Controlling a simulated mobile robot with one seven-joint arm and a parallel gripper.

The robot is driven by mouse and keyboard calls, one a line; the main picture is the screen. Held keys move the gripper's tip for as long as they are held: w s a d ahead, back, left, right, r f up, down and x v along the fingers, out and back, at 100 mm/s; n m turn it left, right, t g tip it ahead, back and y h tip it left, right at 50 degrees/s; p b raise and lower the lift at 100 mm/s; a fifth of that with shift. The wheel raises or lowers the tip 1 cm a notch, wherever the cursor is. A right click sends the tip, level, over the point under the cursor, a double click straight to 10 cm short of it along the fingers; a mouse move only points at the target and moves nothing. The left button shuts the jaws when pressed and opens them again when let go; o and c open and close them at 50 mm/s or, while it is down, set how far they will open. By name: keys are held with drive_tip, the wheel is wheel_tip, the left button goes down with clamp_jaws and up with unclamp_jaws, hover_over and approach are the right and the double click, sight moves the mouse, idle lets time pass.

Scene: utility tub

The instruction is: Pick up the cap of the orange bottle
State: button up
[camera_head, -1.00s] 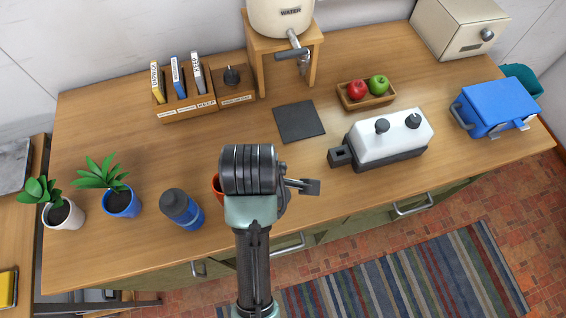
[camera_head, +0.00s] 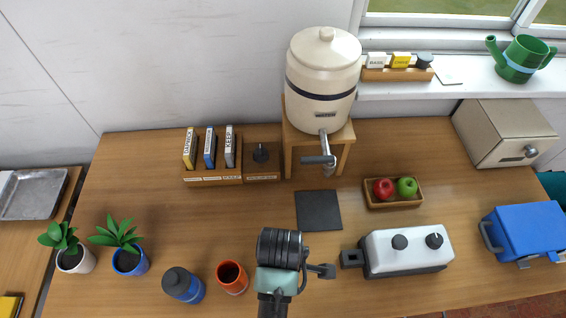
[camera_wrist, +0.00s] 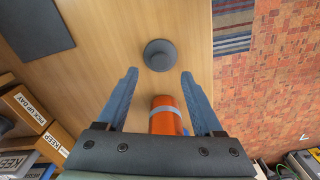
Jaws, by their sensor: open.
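The orange bottle (camera_head: 232,279) stands on the wooden counter with its top open, left of my arm in the head view. It also shows in the wrist view (camera_wrist: 165,121) with a grey band, low between my fingers. A dark round cap (camera_wrist: 160,55) lies on the counter in the wrist view, apart from the bottle. My gripper (camera_wrist: 159,73) is open and empty, with the cap around and just past the gap between its fingertips in the picture; I cannot tell the height.
A blue bottle (camera_head: 183,287) with a dark cap stands left of the orange one. A dark mat (camera_head: 319,210) lies behind my arm. A white-topped appliance (camera_head: 407,250) is to the right. A fruit tray (camera_head: 393,203) and a water dispenser (camera_head: 322,80) stand farther back.

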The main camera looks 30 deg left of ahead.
drive_tip(key=shift+d+f+p, duration=0.2)
drive_tip(key=shift+f+p, duration=0.4)
drive_tip(key=shift+f, duration=1.95)
clamp_jaws()
